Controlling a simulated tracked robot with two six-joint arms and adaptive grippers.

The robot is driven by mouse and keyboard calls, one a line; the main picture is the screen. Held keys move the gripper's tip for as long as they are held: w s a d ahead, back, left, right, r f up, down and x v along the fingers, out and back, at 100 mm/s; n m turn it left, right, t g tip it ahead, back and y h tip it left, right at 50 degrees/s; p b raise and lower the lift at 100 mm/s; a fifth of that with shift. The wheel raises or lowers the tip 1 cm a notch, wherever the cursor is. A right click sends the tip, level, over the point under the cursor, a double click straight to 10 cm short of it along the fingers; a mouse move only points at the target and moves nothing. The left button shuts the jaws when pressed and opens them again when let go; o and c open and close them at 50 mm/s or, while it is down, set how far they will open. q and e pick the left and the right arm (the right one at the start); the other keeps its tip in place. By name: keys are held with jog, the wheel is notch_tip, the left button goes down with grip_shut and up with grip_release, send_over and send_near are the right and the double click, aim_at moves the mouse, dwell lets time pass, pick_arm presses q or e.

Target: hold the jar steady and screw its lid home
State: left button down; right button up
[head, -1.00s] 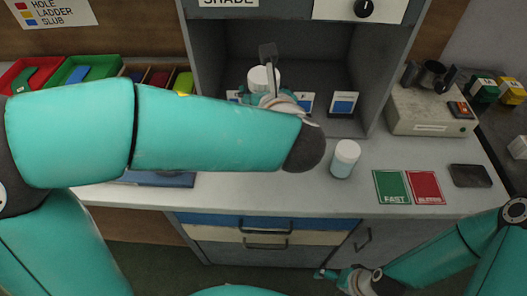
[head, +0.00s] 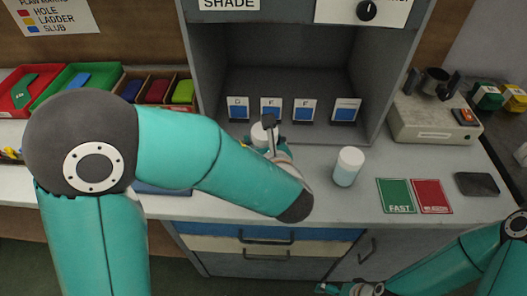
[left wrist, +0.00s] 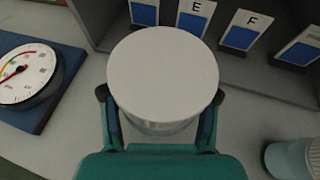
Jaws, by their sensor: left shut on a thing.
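A jar with a broad white lid (left wrist: 163,72) fills the middle of the left wrist view, with a strip of its pale body below the lid. My left gripper (left wrist: 160,96) is shut around this jar, one finger on each side. In the head view the jar's white top (head: 261,134) shows just in front of the grey booth, partly hidden by my left arm. How tightly the lid sits cannot be told. A second white-capped, pale blue jar (head: 348,167) stands upright on the counter to the right. My right gripper (head: 333,288) is low at the bottom edge, empty-looking, away from both jars.
The booth (head: 300,88) holds several blue sample cards. A dial gauge (left wrist: 25,75) on a blue base is left of the held jar. Green and red cards (head: 397,195) and a dark slab (head: 477,184) lie right. Colored bins (head: 85,80) stand left.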

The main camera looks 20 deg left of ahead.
pick_arm(q)
jog(key=shift+f, duration=2)
jog(key=shift+f+b, duration=0.15)
jog(key=shift+b, duration=0.25)
jog(key=shift+c, duration=1.4)
grip_release()
jog(key=shift+r, duration=0.25)
jog(key=v, duration=1.2)
jog(key=shift+f+p, duration=0.15)
jog(key=shift+p, duration=0.15)
